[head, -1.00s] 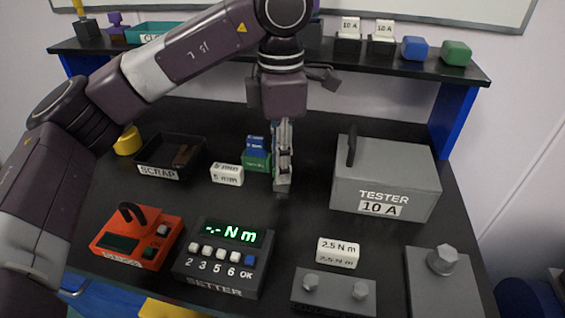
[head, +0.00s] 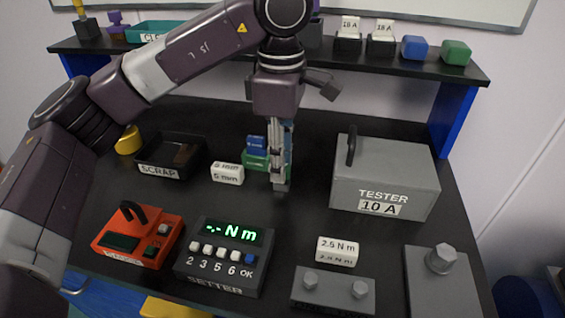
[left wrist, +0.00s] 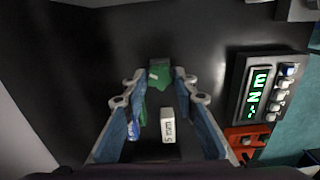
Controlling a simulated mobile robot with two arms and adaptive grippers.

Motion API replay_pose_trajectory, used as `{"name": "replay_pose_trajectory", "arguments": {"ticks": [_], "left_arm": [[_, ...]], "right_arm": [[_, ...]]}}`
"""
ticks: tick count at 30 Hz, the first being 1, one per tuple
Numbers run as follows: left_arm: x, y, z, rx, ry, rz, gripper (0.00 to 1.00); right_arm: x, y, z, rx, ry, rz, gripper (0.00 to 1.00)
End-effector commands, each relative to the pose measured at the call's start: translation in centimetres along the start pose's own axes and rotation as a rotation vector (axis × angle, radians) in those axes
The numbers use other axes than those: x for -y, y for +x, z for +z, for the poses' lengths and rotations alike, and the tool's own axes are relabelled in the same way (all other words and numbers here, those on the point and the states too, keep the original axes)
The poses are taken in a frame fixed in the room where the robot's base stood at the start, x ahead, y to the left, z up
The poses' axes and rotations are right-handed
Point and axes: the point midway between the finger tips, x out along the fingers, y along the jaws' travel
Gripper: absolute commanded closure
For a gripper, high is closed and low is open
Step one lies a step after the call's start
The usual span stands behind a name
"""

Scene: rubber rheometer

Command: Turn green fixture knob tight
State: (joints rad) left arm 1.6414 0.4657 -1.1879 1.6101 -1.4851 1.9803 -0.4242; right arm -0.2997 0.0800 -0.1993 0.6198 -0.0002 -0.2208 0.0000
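The green fixture (head: 253,161) stands mid-table, right behind the white 5 mm block, with a blue part (head: 255,143) above it. My left gripper (head: 279,186) points down at the fixture's right side and hides part of it. In the left wrist view the green fixture (left wrist: 159,73) shows between the fingertips of my left gripper (left wrist: 159,77). The fingers stand apart with a narrow gap visible on each side of the green piece. The knob itself is not clearly distinguishable. My right gripper is not in view.
The white 5 mm block (head: 227,173) sits just in front of the fixture. The scrap tray (head: 171,152) is left, the grey tester (head: 385,180) right. The setter (head: 221,257), orange device (head: 138,236) and 2.5 N m block (head: 337,251) stand nearer. Table between gripper and tester is clear.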

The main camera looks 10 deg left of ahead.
Motion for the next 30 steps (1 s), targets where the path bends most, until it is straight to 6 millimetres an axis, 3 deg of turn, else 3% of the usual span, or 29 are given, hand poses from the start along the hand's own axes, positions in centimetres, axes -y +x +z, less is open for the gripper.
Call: {"name": "replay_pose_trajectory", "arguments": {"ticks": [14, 24, 30], "left_arm": [[0.01, 0.05, -0.01, -0.001, -0.017, -0.001, 0.64], [0.05, 0.12, -0.02, -0.001, -0.354, 0.000, 0.64], [0.07, 0.10, -0.01, -0.001, -0.439, -0.001, 0.64]], "right_arm": [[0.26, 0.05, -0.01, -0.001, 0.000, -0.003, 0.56], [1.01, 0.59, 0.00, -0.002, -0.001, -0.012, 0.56], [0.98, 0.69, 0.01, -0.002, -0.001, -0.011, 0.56]]}}
